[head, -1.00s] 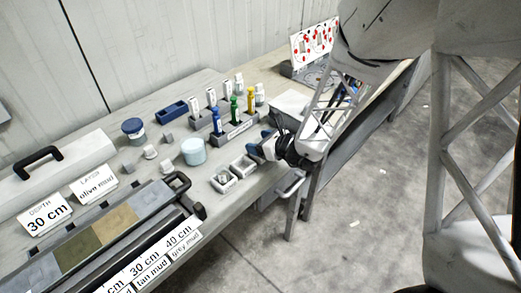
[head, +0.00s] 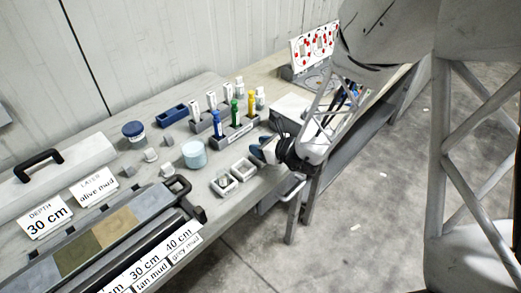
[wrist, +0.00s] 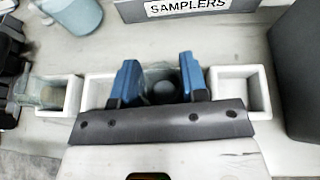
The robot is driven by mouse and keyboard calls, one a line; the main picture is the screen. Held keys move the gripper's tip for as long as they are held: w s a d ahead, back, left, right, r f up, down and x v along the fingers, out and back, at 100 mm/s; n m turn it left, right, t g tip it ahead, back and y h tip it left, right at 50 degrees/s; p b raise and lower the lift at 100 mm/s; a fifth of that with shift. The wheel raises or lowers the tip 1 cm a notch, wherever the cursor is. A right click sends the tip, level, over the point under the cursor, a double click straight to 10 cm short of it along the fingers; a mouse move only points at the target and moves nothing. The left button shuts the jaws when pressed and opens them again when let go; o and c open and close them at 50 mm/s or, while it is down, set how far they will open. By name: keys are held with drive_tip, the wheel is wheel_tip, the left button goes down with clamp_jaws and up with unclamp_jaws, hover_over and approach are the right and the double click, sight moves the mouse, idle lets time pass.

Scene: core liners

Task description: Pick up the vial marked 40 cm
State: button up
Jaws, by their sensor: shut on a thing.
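Another glass vial (wrist: 48,92) sits in the left white tray (wrist: 72,97). In the head view, my gripper (head: 259,151) is at the bench's front edge, right of the white trays (head: 243,177). A label strip reading 30 cm and 40 cm (head: 180,238) runs along the front.
A right white tray (wrist: 240,92) looks empty. The samplers rack (head: 234,133) with blue, green and yellow tools stands behind. A pale blue jar (head: 195,154) and dark blue tub (head: 134,131) are on the bench.

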drive_tip(key=shift+r, duration=0.15)
drive_tip(key=shift+r, duration=0.75)
wheel_tip(320, 180, up, 2)
drive_tip(key=shift+r, duration=0.1)
drive_tip(key=s+d+r, duration=0.1)
drive_tip(key=s+d, duration=0.3)
drive_tip(key=s, duration=1.1)
drive_tip(key=shift+s, duration=0.25)
